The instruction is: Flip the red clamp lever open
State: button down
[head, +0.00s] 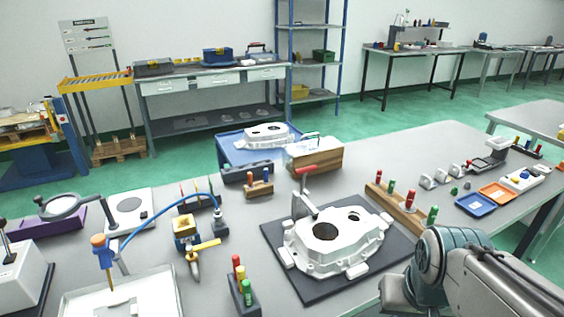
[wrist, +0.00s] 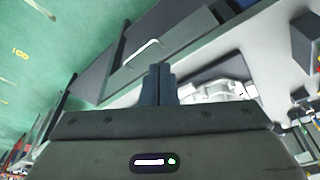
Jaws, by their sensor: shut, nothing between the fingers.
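The red clamp lever (head: 304,171) shows in the head view above the back left edge of a white aluminium casting (head: 328,243). Its red grip sits at the top, with a grey clamp part below it. The casting lies on a dark mat (head: 283,278) on the grey bench. My gripper (wrist: 158,70) shows in the wrist view with its two dark fingers together and nothing between them. The red lever cannot be made out in the wrist view. In the head view my arm is at the lower right, apart from the lever, and the fingertips cannot be made out.
A wooden rack (head: 398,208) with red and green pegs stands right of the mat. A wooden-sided box (head: 315,156) stands behind the lever. A small dark holder (head: 243,294) with coloured pegs is at the front left.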

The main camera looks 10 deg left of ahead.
aim_at(308, 171)
jog(key=w+d+r+n+t, duration=0.1)
jog(key=w+r+n+t, duration=0.2)
jog(key=w+n+t, duration=1.05)
jog(key=w+a+r+n+g+y, duration=0.3)
jog(key=w+a+n+y, duration=0.5)
jog(key=a+n, duration=0.3)
jog(key=shift+w+a+r+y, duration=0.15)
jog(key=shift+w+r+y, duration=0.3)
jog(key=shift+w, duration=0.2)
jog(key=shift+n, duration=0.25)
jog(key=p+x, duration=0.1)
jog(key=x, duration=1.3)
jog(key=shift+f, duration=0.15)
